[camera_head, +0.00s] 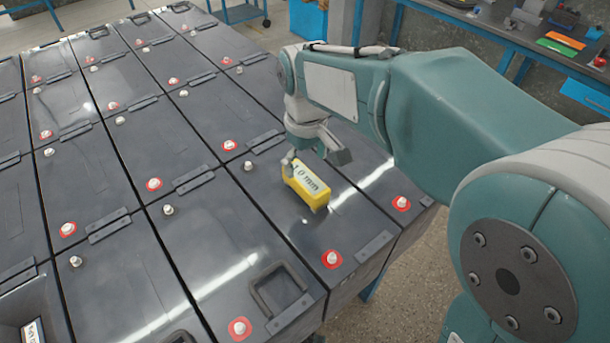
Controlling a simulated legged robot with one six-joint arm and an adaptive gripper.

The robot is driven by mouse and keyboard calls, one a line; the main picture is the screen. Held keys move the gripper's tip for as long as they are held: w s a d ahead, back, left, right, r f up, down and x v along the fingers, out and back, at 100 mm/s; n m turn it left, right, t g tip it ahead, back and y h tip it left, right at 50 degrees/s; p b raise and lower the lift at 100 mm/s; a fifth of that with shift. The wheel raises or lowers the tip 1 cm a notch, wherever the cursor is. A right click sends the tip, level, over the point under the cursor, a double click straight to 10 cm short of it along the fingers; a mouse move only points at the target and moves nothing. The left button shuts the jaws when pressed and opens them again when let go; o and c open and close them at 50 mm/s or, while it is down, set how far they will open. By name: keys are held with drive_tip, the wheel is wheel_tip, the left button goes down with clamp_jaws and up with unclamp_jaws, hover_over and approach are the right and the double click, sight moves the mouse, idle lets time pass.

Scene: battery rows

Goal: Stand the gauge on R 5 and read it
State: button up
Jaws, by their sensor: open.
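The gauge (305,188) is a yellow block with a pale face reading "1.0 mm". It appears to stand, slightly tilted in the picture, on the dark lid of a battery (285,222) in the row nearest my arm. My gripper (316,160) is open just above and behind the gauge. Its left finger overlaps the gauge's upper left corner; I cannot tell whether they touch. Its right finger is clear of the gauge. No R 5 marking is legible, so I cannot tell which battery is R 5.
Several dark batteries stand in close rows, with red-ringed terminals (331,259), pale terminals (168,210) and raised black handles (279,289). A workbench (505,40) with tools is at the back right. Bare floor (412,255) shows right of the rows.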

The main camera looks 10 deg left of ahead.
sight(306, 178)
wheel_tip(306, 178, up, 6)
drive_tip(key=shift+r, duration=0.2)
drive_tip(key=s+d+r+m+t, duration=0.1)
drive_tip(key=s+d+m, duration=0.2)
drive_tip(key=d, duration=0.5)
drive_tip(key=s+d+r+m+t, duration=0.1)
drive_tip(key=s+d+m+t, duration=0.15)
drive_tip(key=d, duration=0.55)
drive_tip(key=s+d+f+m+t, duration=0.2)
drive_tip(key=s+d+f+m, duration=0.2)
drive_tip(key=s+d, duration=0.4)
drive_tip(key=shift+s+f, duration=0.3)
drive_tip(key=shift+s, duration=0.05)
drive_tip(key=shift+m, duration=0.25)
idle(1.3)
